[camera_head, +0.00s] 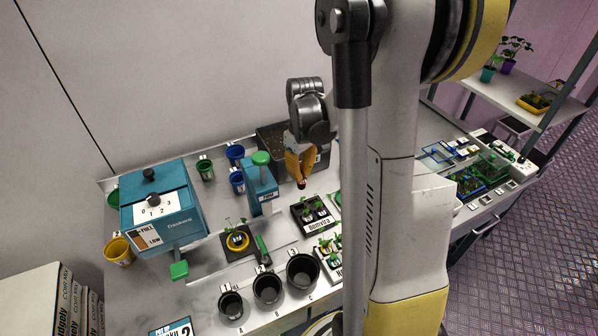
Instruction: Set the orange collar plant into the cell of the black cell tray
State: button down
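A small green plant with a yellow-orange ring (237,240) around its base sits on a dark square base near the middle of the bench; it looks like the orange collar plant. A black tray (313,222) with small plants and a white label stands to its right. Which tray is the cell tray, and whether it has an empty cell, I cannot tell for sure. My gripper (302,182) hangs above the bench, behind the black tray and apart from the ringed plant.
Black pots (267,289) stand in a row at the front. A blue dispenser box (160,218) and yellow pot (119,251) are on the left. A blue-green stand (261,187) and a dark soil bin (272,140) are near my gripper. My arm hides part of the bench.

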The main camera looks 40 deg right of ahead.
jog(key=shift+f+b, duration=4.7)
jog(key=shift+f, duration=1.4)
jog(key=c, duration=1.5)
grip_release()
jog(key=shift+c, duration=0.2)
jog(key=shift+r+p, duration=3.2)
jog(key=shift+r, duration=1.4)
jog(key=shift+f, duration=0.1)
